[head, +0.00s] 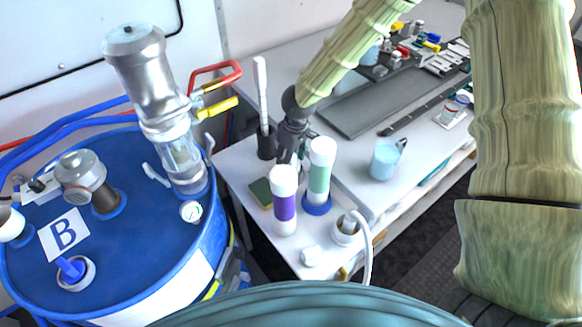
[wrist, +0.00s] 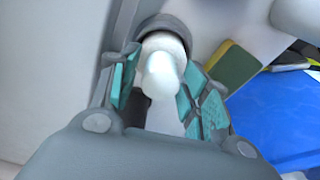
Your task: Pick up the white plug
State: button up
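A white, round-ended piece, which looks like the white plug (wrist: 163,75), lies between the fingers of my gripper (wrist: 160,95) in the wrist view. A dark grey ring or collar (wrist: 165,24) curves behind its wider end. My gripper is open, with teal pads on both sides of the piece. The right pad is very close to it; I cannot tell whether it touches. In the head view my gripper (head: 291,156) points down over the white bench, behind the purple and green bottles. The piece between its fingers cannot be made out there.
A white-handled brush (head: 261,90) stands in a black cup left of my gripper. The purple bottle (head: 284,207), green bottle (head: 320,180) and a sponge (head: 261,192) are close by. A small white block (head: 311,257) lies nearer the front. The blue drum (head: 140,255) stands left.

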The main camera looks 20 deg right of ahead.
grip_shut()
